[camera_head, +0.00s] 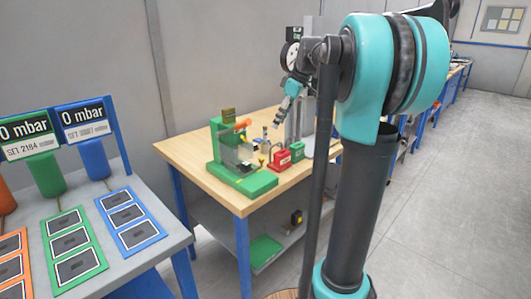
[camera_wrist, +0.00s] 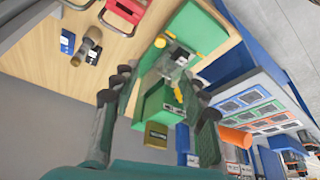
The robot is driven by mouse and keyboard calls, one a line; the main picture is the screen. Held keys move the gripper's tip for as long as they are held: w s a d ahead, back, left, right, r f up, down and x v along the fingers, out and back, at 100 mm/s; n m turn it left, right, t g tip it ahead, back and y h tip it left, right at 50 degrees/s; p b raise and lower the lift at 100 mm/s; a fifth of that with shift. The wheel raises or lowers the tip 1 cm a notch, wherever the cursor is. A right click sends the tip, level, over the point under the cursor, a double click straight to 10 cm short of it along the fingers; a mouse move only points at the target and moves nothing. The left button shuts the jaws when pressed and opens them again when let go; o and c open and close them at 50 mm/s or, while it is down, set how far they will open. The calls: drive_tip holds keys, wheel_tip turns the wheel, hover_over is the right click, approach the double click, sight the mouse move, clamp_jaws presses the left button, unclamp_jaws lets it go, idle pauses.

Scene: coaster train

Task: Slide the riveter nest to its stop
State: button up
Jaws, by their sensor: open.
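The green bench machine (camera_head: 240,185), apparently the riveter, stands on the wooden table with an orange handle (camera_head: 238,124) on top and a clear guard in front. It also shows in the wrist view (camera_wrist: 195,22), with yellow knobs and a small grey block (camera_wrist: 178,53) on its base. That block may be the nest; I cannot tell for certain, nor whether it is at a stop. My gripper (camera_head: 281,112) is above the table, behind and right of the green machine. In the wrist view its fingers (camera_wrist: 157,112) are apart, with nothing held between them.
A red block (camera_head: 280,159) and a small green block (camera_head: 297,151) sit right of the machine on the wooden table (camera_head: 180,148). A grey upright stand rises behind them. At left, a grey bench (camera_head: 150,248) carries coloured panels and gauges reading 0 mbar. The floor at right is clear.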

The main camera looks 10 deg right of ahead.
sight(262, 158)
drive_tip(key=x, duration=1.7)
drive_tip(key=shift+s+f, duration=0.1)
drive_tip(key=shift+f, duration=0.05)
drive_tip(key=shift+d, duration=0.1)
drive_tip(key=shift+c, duration=0.3)
clamp_jaws()
